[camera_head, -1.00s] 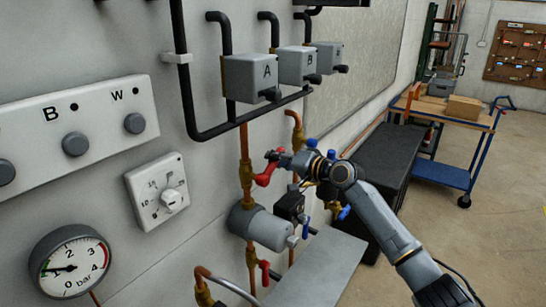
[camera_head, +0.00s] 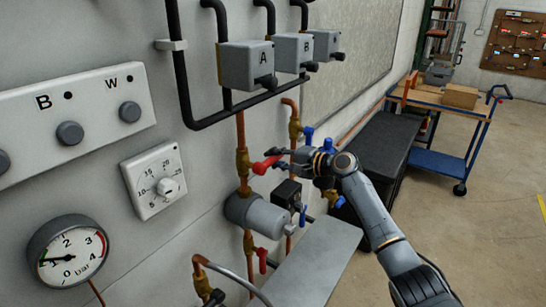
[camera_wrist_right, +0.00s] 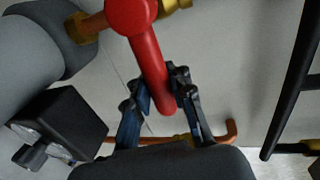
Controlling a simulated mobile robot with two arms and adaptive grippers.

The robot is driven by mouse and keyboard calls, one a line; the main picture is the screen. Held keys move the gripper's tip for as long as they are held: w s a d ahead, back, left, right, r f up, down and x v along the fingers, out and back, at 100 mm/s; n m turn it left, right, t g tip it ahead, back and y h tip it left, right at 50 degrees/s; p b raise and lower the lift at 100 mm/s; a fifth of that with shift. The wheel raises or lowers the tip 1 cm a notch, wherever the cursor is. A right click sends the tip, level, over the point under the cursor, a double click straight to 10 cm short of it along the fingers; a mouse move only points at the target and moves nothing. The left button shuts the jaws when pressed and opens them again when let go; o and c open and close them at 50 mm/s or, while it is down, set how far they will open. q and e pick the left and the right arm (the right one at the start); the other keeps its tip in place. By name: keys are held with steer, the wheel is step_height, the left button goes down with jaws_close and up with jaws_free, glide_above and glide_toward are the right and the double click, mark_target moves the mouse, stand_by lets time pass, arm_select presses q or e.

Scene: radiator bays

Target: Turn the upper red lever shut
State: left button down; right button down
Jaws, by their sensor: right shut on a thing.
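The upper red lever (camera_head: 262,166) sits on a brass valve (camera_head: 243,163) in the copper pipe below box A. In the head view it points out to the right, tilted slightly upward. My right gripper (camera_head: 281,157) is at its free end. In the right wrist view the lever (camera_wrist_right: 148,55) runs down between the fingers of my right gripper (camera_wrist_right: 157,88), which are shut on its end. A lower red lever (camera_head: 262,260) sits on the same pipe run, below the grey cylinder (camera_head: 258,215). My left gripper is not in view.
A grey shelf (camera_head: 315,265) juts out beneath. A black chest (camera_head: 385,150) and a blue trolley (camera_head: 440,163) stand behind at right. The floor at right is clear.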

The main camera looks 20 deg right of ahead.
steer(key=shift+f, duration=0.4)
steer(key=c, duration=1.3)
jaws_free()
steer(key=shift+s+d, duration=0.1)
steer(key=shift+s, duration=0.05)
steer(key=shift+o, duration=0.6)
steer(key=shift+s+d+r, duration=0.1)
steer(key=shift+d+r, duration=0.05)
steer(key=shift+r, duration=0.15)
steer(key=v, duration=1.2)
